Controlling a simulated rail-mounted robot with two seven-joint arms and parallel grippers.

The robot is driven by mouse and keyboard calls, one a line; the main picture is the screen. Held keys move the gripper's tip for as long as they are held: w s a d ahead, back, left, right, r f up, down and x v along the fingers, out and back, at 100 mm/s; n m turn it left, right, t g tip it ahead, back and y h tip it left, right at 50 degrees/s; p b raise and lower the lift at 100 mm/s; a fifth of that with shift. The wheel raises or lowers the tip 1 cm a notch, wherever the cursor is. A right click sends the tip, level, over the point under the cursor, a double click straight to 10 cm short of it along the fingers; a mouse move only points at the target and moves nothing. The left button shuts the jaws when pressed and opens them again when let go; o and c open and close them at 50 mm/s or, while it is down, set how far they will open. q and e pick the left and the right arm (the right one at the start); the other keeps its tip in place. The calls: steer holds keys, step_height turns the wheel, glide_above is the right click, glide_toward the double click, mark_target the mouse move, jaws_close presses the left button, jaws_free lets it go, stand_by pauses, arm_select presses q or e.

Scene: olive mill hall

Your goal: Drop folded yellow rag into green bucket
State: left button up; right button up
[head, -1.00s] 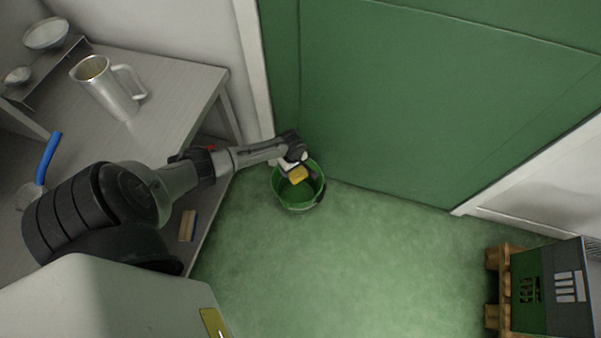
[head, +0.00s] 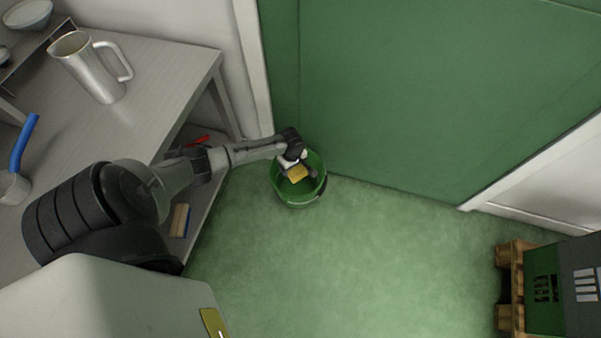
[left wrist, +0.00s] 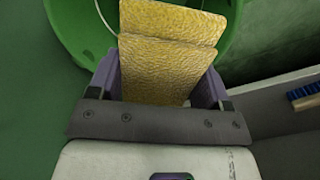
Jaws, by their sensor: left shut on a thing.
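The folded yellow rag (head: 298,174) is held in my left gripper (head: 293,168), which is shut on it. In the head view the rag shows over the opening of the green bucket (head: 309,196). The bucket stands on the floor by the green door. In the left wrist view the rag (left wrist: 168,50) sticks out from between the fingers, with the green bucket (left wrist: 75,30) behind it. I cannot tell how far the rag is above or below the rim. My right gripper is not in view.
A grey table (head: 165,85) with a metal jug (head: 92,68) and a blue-handled tool (head: 24,142) stands at left. A brush (head: 180,220) lies on its lower shelf. A crate (head: 545,290) on a wooden pallet (head: 510,285) stands at right. The green floor between is clear.

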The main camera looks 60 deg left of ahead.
arm_select(q)
steer(key=o, duration=0.9)
steer(key=shift+o, duration=0.2)
steer(key=shift+r, duration=0.1)
step_height(320, 180, up, 14)
steer(key=p, duration=1)
steer(key=shift+f, duration=0.2)
